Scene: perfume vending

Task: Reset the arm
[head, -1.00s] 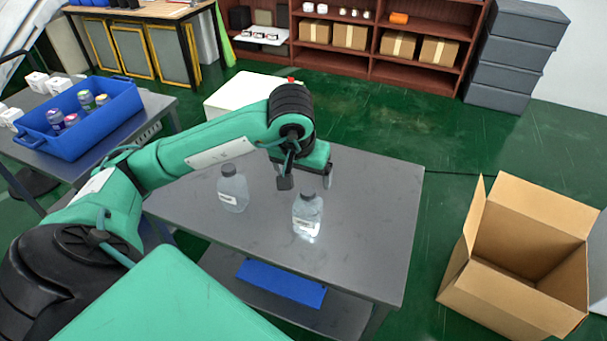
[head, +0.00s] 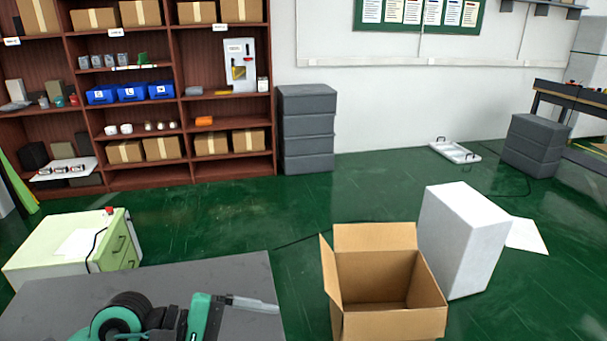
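My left arm shows at the bottom left of the head view, low over the grey table (head: 200,273). Its black and green wrist and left gripper (head: 245,303) lie along the picture's lower edge, with a pale grey finger-like part pointing right. I cannot tell whether this gripper is open or shut, and I see nothing held in it. The rest of the arm is cut off by the lower edge. My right gripper is not in view. The clear bottles seen earlier on the table are out of view.
An open cardboard box (head: 375,238) stands on the green floor right of the table, beside a tall white box (head: 462,240). A pale cabinet (head: 40,262) is behind the table at left. Shelves (head: 190,172) and grey bins (head: 307,130) line the wall. Floor between is mostly clear.

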